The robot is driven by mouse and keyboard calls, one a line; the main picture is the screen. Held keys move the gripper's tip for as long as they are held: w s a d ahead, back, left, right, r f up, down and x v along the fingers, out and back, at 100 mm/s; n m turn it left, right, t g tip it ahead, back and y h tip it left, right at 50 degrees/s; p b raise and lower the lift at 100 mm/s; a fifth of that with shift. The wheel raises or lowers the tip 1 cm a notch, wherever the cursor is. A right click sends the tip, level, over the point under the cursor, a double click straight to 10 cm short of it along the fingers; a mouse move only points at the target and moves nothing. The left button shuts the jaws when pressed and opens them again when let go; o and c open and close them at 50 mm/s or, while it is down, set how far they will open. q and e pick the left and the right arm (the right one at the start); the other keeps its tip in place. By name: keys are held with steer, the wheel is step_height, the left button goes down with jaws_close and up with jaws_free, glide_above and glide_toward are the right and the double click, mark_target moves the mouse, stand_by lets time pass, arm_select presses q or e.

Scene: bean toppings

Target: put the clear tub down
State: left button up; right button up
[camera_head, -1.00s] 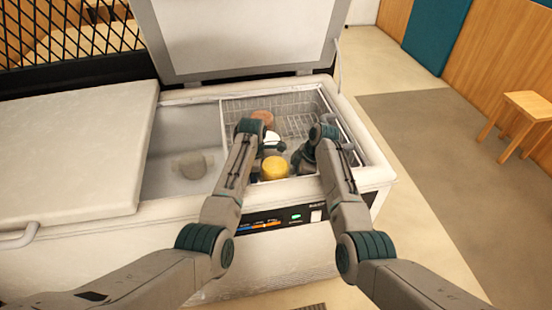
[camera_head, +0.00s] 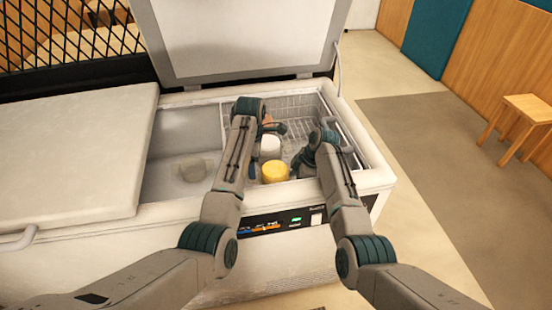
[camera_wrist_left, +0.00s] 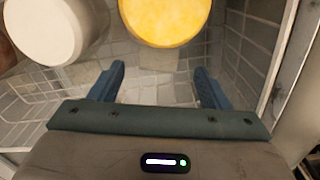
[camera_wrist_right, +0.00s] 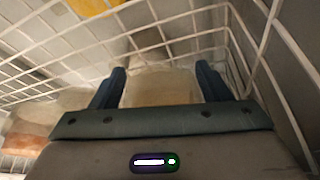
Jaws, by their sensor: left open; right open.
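A pale, see-through block that looks like the clear tub (camera_wrist_right: 160,88) lies between the fingers of my right gripper (camera_wrist_right: 161,70) in the right wrist view. That gripper is open, low in the wire basket. In the head view my right arm hides the tub. My left gripper (camera_wrist_left: 159,70) is open and empty over the basket. In the left wrist view a white tub (camera_wrist_left: 50,28) and a yellow tub (camera_wrist_left: 160,18) are beyond its fingers.
The basket (camera_head: 293,103) hangs in the right part of an open chest freezer (camera_head: 375,178). A frosty lump (camera_head: 193,169) lies in the left compartment. The lid (camera_head: 245,40) stands raised behind.

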arm_select(q)
step_height(320, 180, up, 3)
steer(key=shift+r, duration=0.35)
arm_select(e)
steer(key=shift+r, duration=0.1)
steer(key=v, duration=1.1)
steer(key=shift+d+r, duration=0.25)
steer(key=shift+r, duration=0.05)
